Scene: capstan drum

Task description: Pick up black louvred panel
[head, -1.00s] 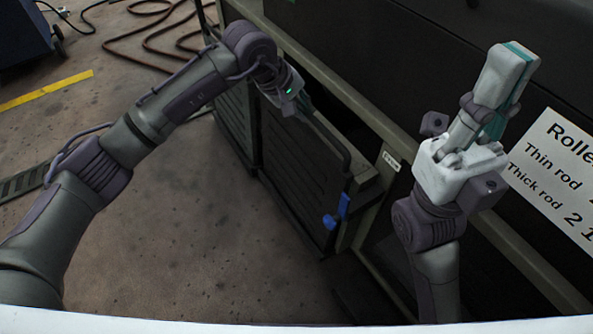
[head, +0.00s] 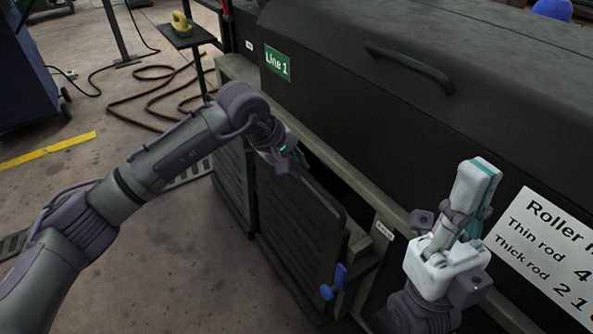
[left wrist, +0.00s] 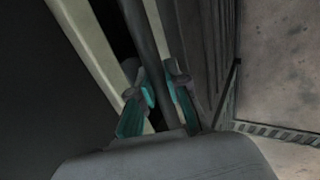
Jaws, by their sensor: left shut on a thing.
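The black louvred panel (head: 292,222) stands upright at the side of the dark machine, near the middle of the head view. A dark gap shows behind its top edge. My left gripper (head: 289,163) is at the panel's top edge. In the left wrist view, the teal fingers of my left gripper (left wrist: 161,88) are on both sides of the panel's dark top bar (left wrist: 146,40), shut on it. My right gripper (head: 474,192) points up in front of the machine, empty, with its fingers together.
Another louvred panel (head: 231,178) stands just left. Blue latches (head: 335,281) are at the panel's lower right. A white sign (head: 545,255) is on the right, behind my right gripper. Brown hose (head: 150,100) lies on the far floor. The floor (head: 170,265) left of the panel is clear.

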